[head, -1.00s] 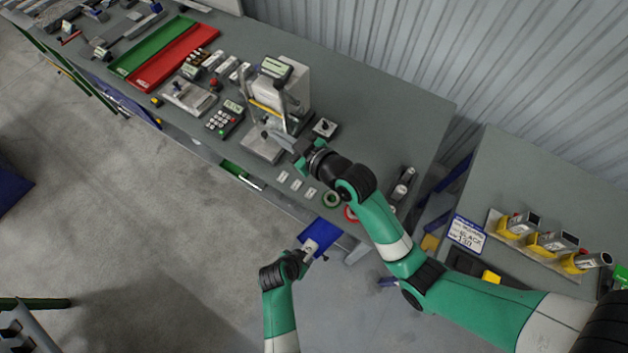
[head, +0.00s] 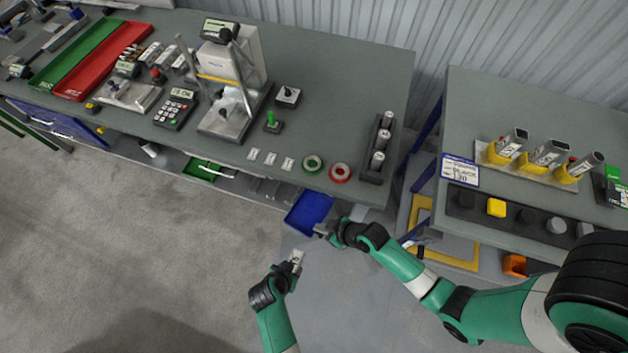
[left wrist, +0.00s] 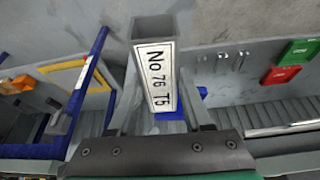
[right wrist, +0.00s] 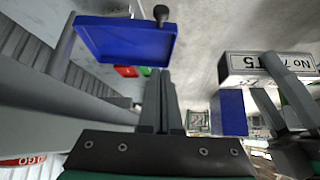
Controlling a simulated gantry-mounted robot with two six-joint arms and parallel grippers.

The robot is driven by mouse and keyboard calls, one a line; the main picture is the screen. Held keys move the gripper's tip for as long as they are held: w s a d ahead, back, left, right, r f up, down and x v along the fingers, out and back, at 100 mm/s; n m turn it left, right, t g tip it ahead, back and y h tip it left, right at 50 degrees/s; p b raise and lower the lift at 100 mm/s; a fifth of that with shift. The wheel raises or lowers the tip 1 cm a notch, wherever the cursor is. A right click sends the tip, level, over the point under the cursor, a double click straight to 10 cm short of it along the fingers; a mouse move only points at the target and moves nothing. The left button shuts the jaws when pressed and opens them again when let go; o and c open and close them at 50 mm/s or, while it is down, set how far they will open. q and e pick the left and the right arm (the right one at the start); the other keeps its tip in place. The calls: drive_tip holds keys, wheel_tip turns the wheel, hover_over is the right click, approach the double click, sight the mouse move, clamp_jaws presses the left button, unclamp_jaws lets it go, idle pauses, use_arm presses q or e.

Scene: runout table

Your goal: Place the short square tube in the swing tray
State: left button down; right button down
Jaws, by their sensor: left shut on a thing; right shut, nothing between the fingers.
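The short square tube (head: 297,257) is grey with a white label. In the left wrist view the tube (left wrist: 157,75) reads "No 76 T5" and its hollow end faces up in the picture. My left gripper (head: 290,266) is shut on it, off the bench's front edge. The blue swing tray (head: 309,208) sticks out at the bench front; no thing shows in it. My right gripper (head: 322,231) is shut and empty at the tray's lower right corner. In the right wrist view the tray (right wrist: 125,42) lies just beyond the fingertips; I cannot tell whether they touch.
On the bench stand a press (head: 228,80), a keypad (head: 174,108), green and red tape rings (head: 340,172) and a dark rack of tubes (head: 378,150). A side table (head: 530,100) at right holds yellow holders with tubes. Open floor (head: 170,260) lies at left.

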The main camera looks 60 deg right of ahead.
sight(308, 229)
use_arm(q)
drive_tip(key=shift+f, duration=0.15)
use_arm(e)
drive_tip(key=shift+w+f, duration=0.1)
